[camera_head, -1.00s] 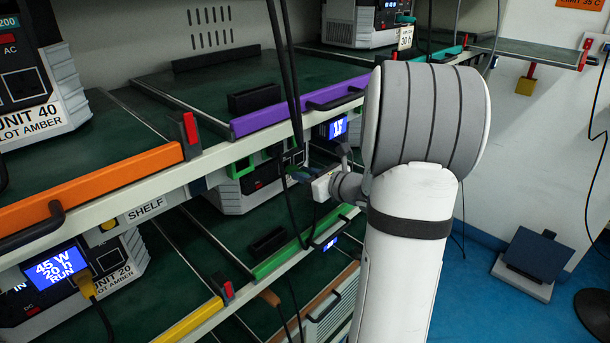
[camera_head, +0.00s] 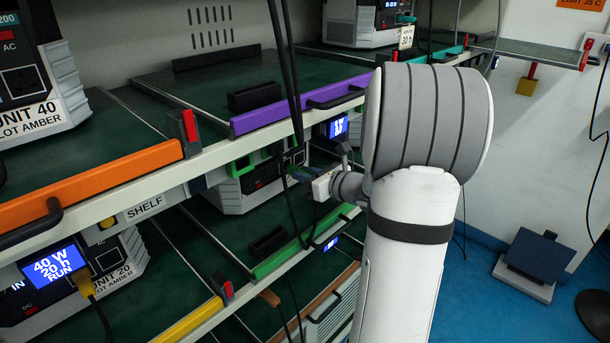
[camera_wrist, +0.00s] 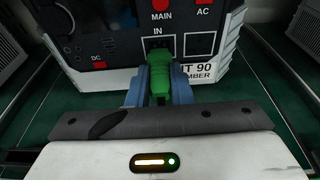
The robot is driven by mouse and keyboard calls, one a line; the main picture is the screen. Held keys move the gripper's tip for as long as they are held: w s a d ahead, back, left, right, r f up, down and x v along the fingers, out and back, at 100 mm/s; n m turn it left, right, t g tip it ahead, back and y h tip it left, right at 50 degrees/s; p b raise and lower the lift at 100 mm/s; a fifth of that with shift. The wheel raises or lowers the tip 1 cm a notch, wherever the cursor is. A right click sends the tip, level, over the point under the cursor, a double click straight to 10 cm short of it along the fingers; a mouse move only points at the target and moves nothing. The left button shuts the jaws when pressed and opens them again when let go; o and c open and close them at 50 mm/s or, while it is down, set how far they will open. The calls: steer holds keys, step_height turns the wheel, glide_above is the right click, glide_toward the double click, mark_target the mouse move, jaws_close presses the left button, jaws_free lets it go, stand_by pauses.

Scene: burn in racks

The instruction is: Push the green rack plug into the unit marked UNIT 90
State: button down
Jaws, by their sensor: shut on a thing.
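The green rack plug (camera_wrist: 160,84) is between the two blue fingers of my gripper (camera_wrist: 159,78) in the wrist view. Its front end points at the IN socket (camera_wrist: 158,43) of a black-fronted, white-cased unit. The unit's label (camera_wrist: 196,66) is partly covered and reads "IT 90". The plug's tip is at or very near the socket; I cannot tell how deep it sits. In the head view my gripper (camera_head: 297,173) reaches into the middle shelf at the front of this unit (camera_head: 230,196). The plug is not clear there.
Black cables (camera_head: 284,80) hang in front of the shelves beside my gripper. A purple shelf edge (camera_head: 290,106) lies above it and a green one (camera_head: 300,244) below. UNIT 20 (camera_head: 75,285) stands at lower left with a yellow plug (camera_head: 84,281).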

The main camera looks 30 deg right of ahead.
steer(key=shift+r+b+x, duration=0.25)
steer(key=shift+b+x, duration=0.1)
steer(key=shift+x, duration=0.9)
steer(key=c, duration=1.2)
jaws_free()
steer(key=shift+w+a, duration=0.1)
steer(key=shift+w, duration=0.05)
